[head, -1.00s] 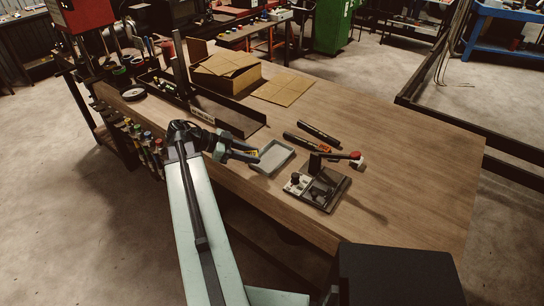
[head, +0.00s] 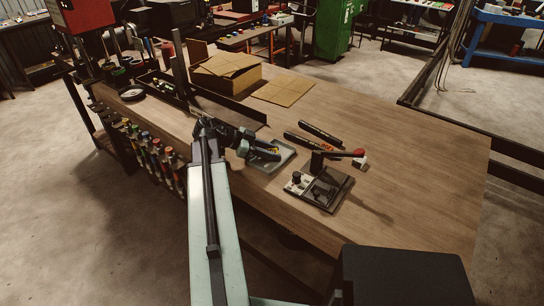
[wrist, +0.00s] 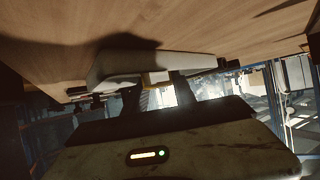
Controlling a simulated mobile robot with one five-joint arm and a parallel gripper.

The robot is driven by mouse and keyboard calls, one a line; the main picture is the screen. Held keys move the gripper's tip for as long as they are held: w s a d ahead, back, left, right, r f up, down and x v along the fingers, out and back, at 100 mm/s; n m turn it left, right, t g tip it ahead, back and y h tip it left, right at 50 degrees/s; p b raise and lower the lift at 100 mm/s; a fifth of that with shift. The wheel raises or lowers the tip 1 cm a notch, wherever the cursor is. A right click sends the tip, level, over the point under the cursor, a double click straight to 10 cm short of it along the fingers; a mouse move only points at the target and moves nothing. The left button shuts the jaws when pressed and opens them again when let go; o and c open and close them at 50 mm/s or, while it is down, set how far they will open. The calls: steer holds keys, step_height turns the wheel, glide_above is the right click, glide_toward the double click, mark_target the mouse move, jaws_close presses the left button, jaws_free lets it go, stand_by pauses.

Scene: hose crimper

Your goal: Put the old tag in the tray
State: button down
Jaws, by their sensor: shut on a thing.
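The tray (head: 288,158) is a shallow grey rectangle on the bench, left of the crimper. My gripper (head: 276,151) is over its left part, with the fingers pointing right. A small yellow piece, which looks like the old tag (head: 274,149), shows between the fingertips, and the gripper is shut on it. In the wrist view the tag (wrist: 158,78) is a yellow patch between the two dark fingers, against the pale tray (wrist: 122,66). The fingers cover part of the tray. I cannot tell whether the tag touches the tray floor.
The crimper (head: 321,187) with its red-knobbed lever stands just right of the tray. Two dark tubes (head: 306,141) lie behind it. A black rack (head: 226,109) and cardboard (head: 284,90) lie farther back. The bench's right side is clear.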

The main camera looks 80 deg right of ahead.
steer(key=shift+f, duration=0.2)
steer(key=c, duration=1.3)
jaws_free()
steer(key=shift+r, duration=0.2)
steer(key=shift+w+r+p, duration=0.25)
steer(key=shift+r+p, duration=0.05)
steer(key=p+v, duration=0.5)
steer(key=v, duration=0.5)
steer(key=shift+w+a+r, duration=0.15)
steer(key=shift+w, duration=0.15)
steer(key=shift+w+a+r, duration=0.1)
steer(key=shift+w, duration=0.25)
